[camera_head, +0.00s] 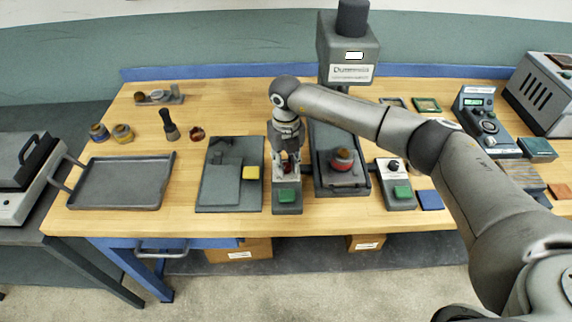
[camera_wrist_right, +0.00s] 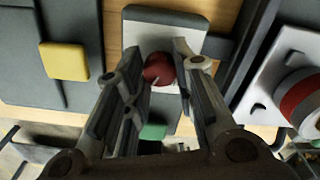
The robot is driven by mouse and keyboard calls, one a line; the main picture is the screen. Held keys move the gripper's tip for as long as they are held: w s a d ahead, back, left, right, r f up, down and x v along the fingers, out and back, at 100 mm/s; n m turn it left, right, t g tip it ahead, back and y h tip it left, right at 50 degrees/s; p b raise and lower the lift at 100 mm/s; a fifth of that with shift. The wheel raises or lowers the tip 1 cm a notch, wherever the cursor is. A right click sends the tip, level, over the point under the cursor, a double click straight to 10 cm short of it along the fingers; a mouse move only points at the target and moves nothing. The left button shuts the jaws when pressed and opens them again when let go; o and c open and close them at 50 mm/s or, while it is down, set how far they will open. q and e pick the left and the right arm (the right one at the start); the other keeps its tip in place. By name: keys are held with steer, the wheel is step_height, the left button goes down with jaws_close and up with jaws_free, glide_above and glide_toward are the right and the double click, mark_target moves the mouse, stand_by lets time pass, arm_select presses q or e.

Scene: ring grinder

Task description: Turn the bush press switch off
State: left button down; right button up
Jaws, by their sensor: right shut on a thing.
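My right gripper (camera_head: 287,170) reaches down over the rear of this box. In the right wrist view, a round dark red knob (camera_wrist_right: 158,68) sits on the box's pale plate (camera_wrist_right: 188,44). It is between the two fingers of my right gripper (camera_wrist_right: 172,64), which is shut on it. The green part (camera_wrist_right: 153,132) shows partly behind the fingers. My left gripper is out of view.
The labelled grey press column (camera_head: 348,50) stands behind, its base (camera_head: 326,140) carrying a red-banded part (camera_head: 342,160) just right of the gripper. A grey plate with a yellow block (camera_head: 251,173) lies left. Another switch box (camera_head: 396,172) stands right. An empty tray (camera_head: 125,182) is far left.

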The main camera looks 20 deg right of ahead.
steer(key=n+b, duration=0.6)
steer(key=shift+f, duration=0.2)
steer(key=n+b, duration=0.2)
steer(key=n, duration=0.1)
steer(key=shift+n, duration=0.4)
steer(key=shift+r+n+b, duration=0.2)
steer(key=shift+n+b, duration=0.85)
steer(key=shift+n, duration=0.25)
steer(key=o, duration=1.1)
steer(key=shift+c, duration=0.2)
